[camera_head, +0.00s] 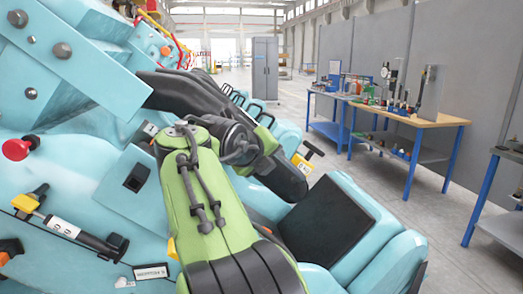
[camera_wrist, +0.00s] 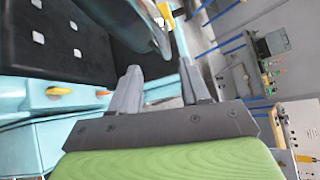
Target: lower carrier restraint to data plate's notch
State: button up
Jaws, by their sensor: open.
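My gripper (camera_wrist: 160,85) is open in the wrist view, with its two grey fingers apart and nothing between them. A dark curved bar (camera_wrist: 138,22) with a yellow part passes beyond the fingertips; it may be the carrier restraint. A black seat panel with white square spots (camera_wrist: 52,38) lies to its left. In the head view my green and black arm covers the middle of the light blue train (camera_head: 120,195), and I cannot make out the fingers. A small lettered plate (camera_head: 152,271) sits low on the train at left; I cannot tell whether it is the data plate. No notch is discernible.
A red knob (camera_head: 17,149) and a yellow-handled black cylinder (camera_head: 70,231) stick out at left. A black pad (camera_head: 325,222) lies right of my arm. Workbenches with tools (camera_head: 420,122) stand at right, beyond open floor (camera_head: 385,185). A grey cabinet (camera_head: 265,68) stands behind.

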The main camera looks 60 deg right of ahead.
jog(key=p+v, duration=0.1)
jog(key=v, duration=0.4)
jog(key=shift+a+r, duration=0.1)
jog(key=shift+a, duration=0.05)
jog(key=w+a+f+n+t+y+p, duration=0.25)
jog(key=a+n+t+y+p, duration=0.3)
jog(key=a+n, duration=1.05)
jog(key=s+a+f+n+y+p, duration=0.2)
jog(key=a+n, duration=0.6)
jog(key=n, duration=0.5)
jog(key=s+a+f+n+g+y+p, duration=0.1)
jog(key=s+a+f+n+y+p, duration=0.2)
jog(key=n, duration=1)
jog(key=s+a+f+y, duration=0.2)
jog(key=s+a+f, duration=0.1)
jog(key=a+f, duration=0.2)
jog(key=shift+s, duration=0.3)
jog(key=shift+g, duration=0.25)
